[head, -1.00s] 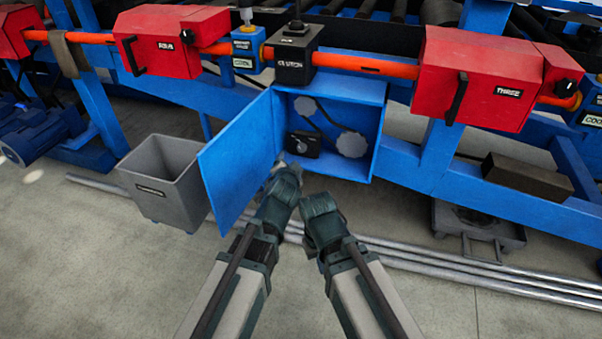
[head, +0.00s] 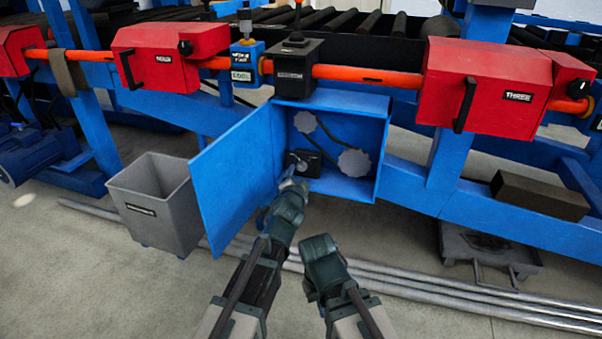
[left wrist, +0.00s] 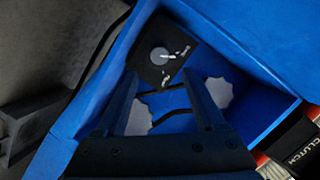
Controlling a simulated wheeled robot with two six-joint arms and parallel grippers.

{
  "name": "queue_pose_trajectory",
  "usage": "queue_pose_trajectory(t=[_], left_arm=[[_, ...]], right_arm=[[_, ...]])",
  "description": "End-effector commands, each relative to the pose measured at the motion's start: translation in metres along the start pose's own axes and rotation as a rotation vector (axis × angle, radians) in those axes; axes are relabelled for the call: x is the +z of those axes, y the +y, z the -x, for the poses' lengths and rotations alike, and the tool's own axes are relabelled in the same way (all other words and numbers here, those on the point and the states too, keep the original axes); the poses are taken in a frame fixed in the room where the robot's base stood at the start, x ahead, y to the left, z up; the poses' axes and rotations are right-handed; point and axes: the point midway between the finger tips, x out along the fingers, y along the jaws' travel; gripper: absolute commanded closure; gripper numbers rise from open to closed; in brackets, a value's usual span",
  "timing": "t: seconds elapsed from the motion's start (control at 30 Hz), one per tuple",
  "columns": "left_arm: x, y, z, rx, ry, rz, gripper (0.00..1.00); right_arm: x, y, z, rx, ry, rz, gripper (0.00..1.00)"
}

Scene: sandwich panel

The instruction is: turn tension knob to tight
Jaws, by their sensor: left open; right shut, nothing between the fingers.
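The tension knob (left wrist: 160,56) is a round grey dial with a light pointer on a black block (head: 305,162), inside an open blue box (head: 385,150). In the left wrist view its pointer aims right, near one of two small white labels that I cannot read. My left gripper (head: 289,184) is open at the box's front, just short of the block. In the left wrist view its fingers (left wrist: 163,85) stand apart with nothing between them, and the knob shows beyond their tips. I see no contact. My right gripper (head: 318,243) is shut and empty, lower and outside the box.
The box's blue door (head: 235,185) stands open close on the left of my left gripper. Two grey toothed wheels and a belt (head: 354,162) sit beside the block. A grey bin (head: 160,205) stands left, and metal pipes (head: 420,290) lie on the floor.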

Motion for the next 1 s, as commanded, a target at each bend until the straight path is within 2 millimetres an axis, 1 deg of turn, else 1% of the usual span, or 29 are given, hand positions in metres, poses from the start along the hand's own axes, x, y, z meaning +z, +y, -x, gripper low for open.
queue_pose_trajectory(t=[0.03,0.1,0.3,0.4,0.6,0.87,0.93,1.0], left_arm=[[0.001,0.001,-0.017,-0.001,-0.001,0.001,0.29],[0.001,0.001,-0.030,0.000,-0.001,0.001,0.29],[0.000,0.001,-0.060,0.000,0.000,0.001,0.29],[0.000,0.001,-0.070,0.000,0.001,0.001,0.29],[0.000,0.000,-0.078,0.000,0.001,0.000,0.29],[0.000,0.000,-0.078,0.000,0.001,0.000,0.29],[0.000,0.000,-0.078,0.000,0.001,0.000,0.38],[0.000,0.000,-0.078,0.000,0.001,0.000,0.51]], right_arm=[[0.000,-0.001,-0.005,0.000,0.000,0.000,1.00],[-0.001,-0.001,-0.009,0.000,0.001,0.000,1.00],[-0.001,-0.002,-0.016,0.000,0.001,0.000,1.00],[-0.001,-0.002,-0.018,0.000,0.001,0.000,1.00],[-0.001,-0.002,-0.019,0.000,0.001,0.000,1.00],[-0.001,-0.002,-0.019,0.000,0.001,0.000,1.00],[-0.001,-0.002,-0.019,0.000,0.001,0.000,1.00],[-0.001,-0.002,-0.019,0.000,0.001,0.000,1.00]])
